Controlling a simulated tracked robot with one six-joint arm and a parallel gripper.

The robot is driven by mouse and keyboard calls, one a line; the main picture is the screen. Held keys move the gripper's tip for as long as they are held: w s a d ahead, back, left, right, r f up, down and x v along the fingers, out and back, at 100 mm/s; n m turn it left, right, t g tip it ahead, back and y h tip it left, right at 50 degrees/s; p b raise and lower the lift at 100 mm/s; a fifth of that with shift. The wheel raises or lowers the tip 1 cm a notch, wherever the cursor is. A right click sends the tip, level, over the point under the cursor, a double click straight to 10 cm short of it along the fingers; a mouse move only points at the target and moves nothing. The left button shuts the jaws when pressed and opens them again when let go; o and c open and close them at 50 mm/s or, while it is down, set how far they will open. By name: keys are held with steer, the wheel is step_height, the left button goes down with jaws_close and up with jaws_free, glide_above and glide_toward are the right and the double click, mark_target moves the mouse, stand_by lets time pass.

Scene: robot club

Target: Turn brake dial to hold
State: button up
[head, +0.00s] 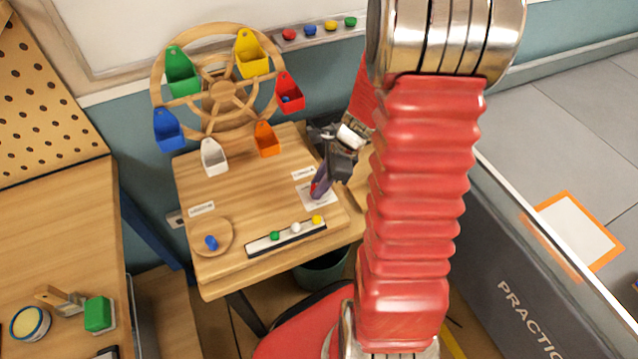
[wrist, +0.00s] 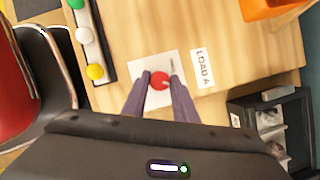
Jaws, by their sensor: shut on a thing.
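A round wooden disc (head: 225,228) with a blue knob (head: 211,242) lies at the front left of the wooden board; it looks like the brake dial. A small label (head: 201,208) sits behind it, too small to read. My gripper (head: 318,188) is at the board's right side, well apart from the disc. In the wrist view its fingers (wrist: 158,74) are shut on a red round piece (wrist: 158,81) over a white square (wrist: 146,67). I cannot tell whether the piece touches the square. The disc is outside the wrist view.
A wooden wheel (head: 222,85) with several coloured buckets stands at the back of the board. A strip (head: 262,245) with green, white and yellow balls lies between disc and gripper. A chair (wrist: 45,65) is beside the board. The board's middle is clear.

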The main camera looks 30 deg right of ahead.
steer(key=shift+m, duration=0.4)
steer(key=o, duration=1)
steer(key=shift+o, duration=0.2)
steer(key=v, duration=1.3)
steer(key=shift+r, duration=0.4)
steer(key=shift+s, duration=0.1)
